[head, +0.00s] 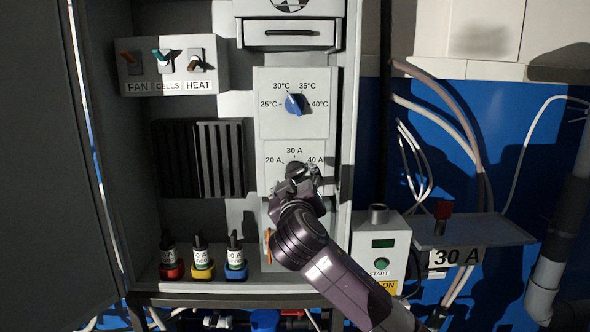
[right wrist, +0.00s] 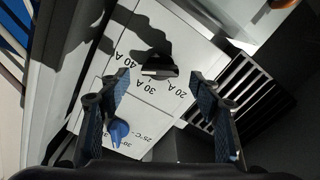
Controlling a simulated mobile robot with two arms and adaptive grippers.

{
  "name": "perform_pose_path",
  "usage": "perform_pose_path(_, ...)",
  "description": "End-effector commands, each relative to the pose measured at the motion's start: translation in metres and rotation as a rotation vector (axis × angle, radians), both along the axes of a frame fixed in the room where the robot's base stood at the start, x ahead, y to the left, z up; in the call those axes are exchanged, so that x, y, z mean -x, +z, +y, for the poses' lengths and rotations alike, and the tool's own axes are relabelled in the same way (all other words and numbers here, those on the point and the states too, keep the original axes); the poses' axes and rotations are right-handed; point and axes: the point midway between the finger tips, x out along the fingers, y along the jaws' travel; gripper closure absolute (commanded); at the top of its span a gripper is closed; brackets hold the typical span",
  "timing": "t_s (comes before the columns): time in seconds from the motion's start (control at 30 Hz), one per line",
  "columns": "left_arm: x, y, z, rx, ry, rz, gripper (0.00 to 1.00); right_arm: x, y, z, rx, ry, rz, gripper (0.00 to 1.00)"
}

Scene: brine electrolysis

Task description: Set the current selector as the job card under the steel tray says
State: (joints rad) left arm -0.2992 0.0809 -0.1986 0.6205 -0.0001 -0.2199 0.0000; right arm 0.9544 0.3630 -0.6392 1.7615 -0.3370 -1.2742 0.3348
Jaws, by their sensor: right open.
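The current selector (head: 294,166) is a dark knob on a light panel, with 20 A, 30 A and 40 A marked around it. My right gripper (head: 298,178) is in front of it and hides part of it in the head view. In the right wrist view the selector (right wrist: 158,67) shows between and beyond the two open fingertips (right wrist: 158,78), with no clear contact. Which mark it points to, I cannot tell. The job card (head: 457,257) reads 30 A and hangs under the steel tray (head: 470,232). My left gripper is out of view.
A blue temperature knob (head: 294,104) sits just above the selector. A switch box (head: 175,66) is at upper left. Several labelled bottles (head: 201,258) stand on the cabinet floor. A START box (head: 381,250) stands right of my arm. The open cabinet door (head: 50,160) fills the left.

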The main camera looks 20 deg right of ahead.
Motion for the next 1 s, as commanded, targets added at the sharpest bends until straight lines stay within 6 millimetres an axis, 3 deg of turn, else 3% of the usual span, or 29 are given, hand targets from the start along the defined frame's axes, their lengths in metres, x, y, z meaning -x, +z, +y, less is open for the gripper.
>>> perform_pose_path(0.03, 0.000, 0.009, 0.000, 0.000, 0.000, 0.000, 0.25, -0.008, 0.003, -0.003, 0.002, -0.003, 0.004, 0.42)
perform_pose_path(0.3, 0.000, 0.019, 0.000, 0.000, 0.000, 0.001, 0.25, -0.031, 0.001, -0.010, 0.001, -0.002, 0.001, 0.42)
perform_pose_path(0.63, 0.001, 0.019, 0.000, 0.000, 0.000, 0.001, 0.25, -0.034, -0.001, -0.010, 0.000, 0.001, 0.000, 0.43)
perform_pose_path(1.0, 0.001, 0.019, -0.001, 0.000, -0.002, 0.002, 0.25, -0.033, -0.001, -0.010, 0.000, 0.000, 0.001, 0.84)
